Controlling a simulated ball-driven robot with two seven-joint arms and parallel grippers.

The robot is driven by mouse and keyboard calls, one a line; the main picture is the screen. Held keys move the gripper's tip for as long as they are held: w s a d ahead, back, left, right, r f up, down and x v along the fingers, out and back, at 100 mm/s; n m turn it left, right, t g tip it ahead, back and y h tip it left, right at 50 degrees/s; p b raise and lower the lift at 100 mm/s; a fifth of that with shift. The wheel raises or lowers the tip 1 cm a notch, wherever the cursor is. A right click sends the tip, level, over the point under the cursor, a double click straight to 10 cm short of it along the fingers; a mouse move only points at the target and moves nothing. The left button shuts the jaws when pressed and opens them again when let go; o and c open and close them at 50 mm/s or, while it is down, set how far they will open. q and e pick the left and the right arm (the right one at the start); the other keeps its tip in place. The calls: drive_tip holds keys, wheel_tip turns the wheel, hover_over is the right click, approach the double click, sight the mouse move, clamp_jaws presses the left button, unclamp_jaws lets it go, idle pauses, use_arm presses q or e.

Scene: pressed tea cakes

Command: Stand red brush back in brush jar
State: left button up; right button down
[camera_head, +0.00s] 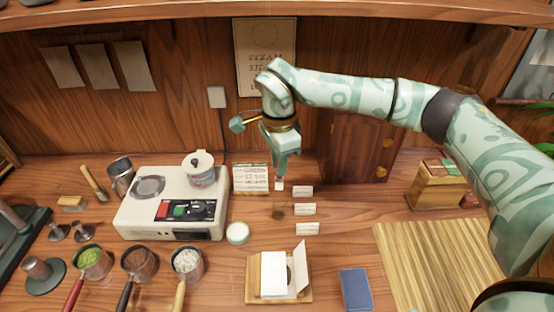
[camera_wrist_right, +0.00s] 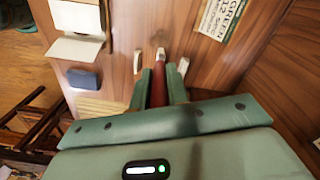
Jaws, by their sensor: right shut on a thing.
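My right gripper (camera_head: 280,178) hangs over the middle of the counter, pointing down. In the right wrist view, its two green fingers (camera_wrist_right: 160,90) are shut on the red brush (camera_wrist_right: 159,86), whose red handle lies between them. A pale tip (camera_wrist_right: 160,54) shows beyond the fingers. In the head view the fingers hide most of the brush, and only a small pale end (camera_head: 279,184) shows below them. A dark grey metal cup (camera_head: 121,174), possibly the brush jar, stands at the back left, apart from my gripper. My left gripper is not in view.
A white machine (camera_head: 140,215) stands left of the gripper, with a lidded white pot (camera_head: 200,170) on it. Several small cards (camera_head: 303,191) stand near the gripper. A wooden-handled brush (camera_head: 93,182) is beside the cup. A bamboo mat (camera_head: 420,265) lies right.

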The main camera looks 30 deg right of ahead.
sight(279, 189)
wheel_tip(279, 189, down, 4)
drive_tip(key=b, duration=0.3)
drive_tip(key=shift+f+b, duration=0.2)
drive_tip(key=shift+b, duration=0.15)
drive_tip(key=shift+f, duration=1.7)
drive_tip(key=shift+f, duration=1.5)
drive_tip(key=c, duration=1.3)
unclamp_jaws()
